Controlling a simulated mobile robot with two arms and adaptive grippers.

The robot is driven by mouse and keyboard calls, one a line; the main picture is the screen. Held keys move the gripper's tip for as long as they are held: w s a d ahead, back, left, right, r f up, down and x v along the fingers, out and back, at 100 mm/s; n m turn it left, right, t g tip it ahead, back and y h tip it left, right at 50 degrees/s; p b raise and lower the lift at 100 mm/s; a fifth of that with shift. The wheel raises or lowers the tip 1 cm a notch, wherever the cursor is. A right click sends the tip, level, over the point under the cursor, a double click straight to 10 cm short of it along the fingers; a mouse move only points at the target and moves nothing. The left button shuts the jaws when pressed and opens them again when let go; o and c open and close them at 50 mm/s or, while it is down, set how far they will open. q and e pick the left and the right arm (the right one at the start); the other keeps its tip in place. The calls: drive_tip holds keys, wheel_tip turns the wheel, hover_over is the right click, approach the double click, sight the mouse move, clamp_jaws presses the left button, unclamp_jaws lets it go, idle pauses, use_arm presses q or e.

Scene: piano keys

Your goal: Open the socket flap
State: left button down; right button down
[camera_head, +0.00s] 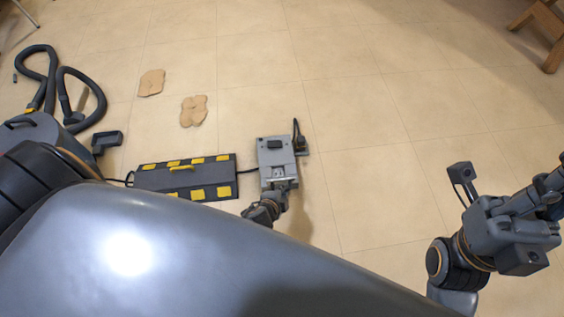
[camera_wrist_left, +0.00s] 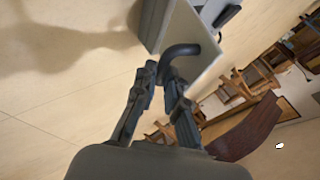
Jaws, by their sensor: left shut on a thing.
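My left gripper (camera_head: 281,187) is at the near end of the box, partly hidden behind my own body. In the left wrist view the two fingers of my left gripper (camera_wrist_left: 161,80) are closed around the end of a dark curved piece (camera_wrist_left: 182,50). That piece comes out of a light grey plate (camera_wrist_left: 203,60). I cannot tell where the flap's edge is. My right gripper (camera_head: 540,195) is far to the right, away from the box; its fingers are unclear.
A dark case with yellow blocks (camera_head: 187,178) lies left of the box, joined to it by a cable. A black hose (camera_head: 75,78) lies at far left. Two tan flat pieces (camera_head: 194,110) lie on the floor. A wooden stool (camera_head: 550,30) stands top right.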

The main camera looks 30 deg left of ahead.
use_arm(q)
drive_tip(key=shift+s+f, duration=0.3)
drive_tip(key=shift+f, duration=0.1)
drive_tip(key=c, duration=1.4)
unclamp_jaws()
drive_tip(key=shift+d, duration=0.1)
drive_tip(key=shift+w, duration=0.1)
drive_tip(key=shift+r, duration=0.1)
drive_tip(key=v, duration=1.2)
drive_tip(key=shift+w, duration=0.1)
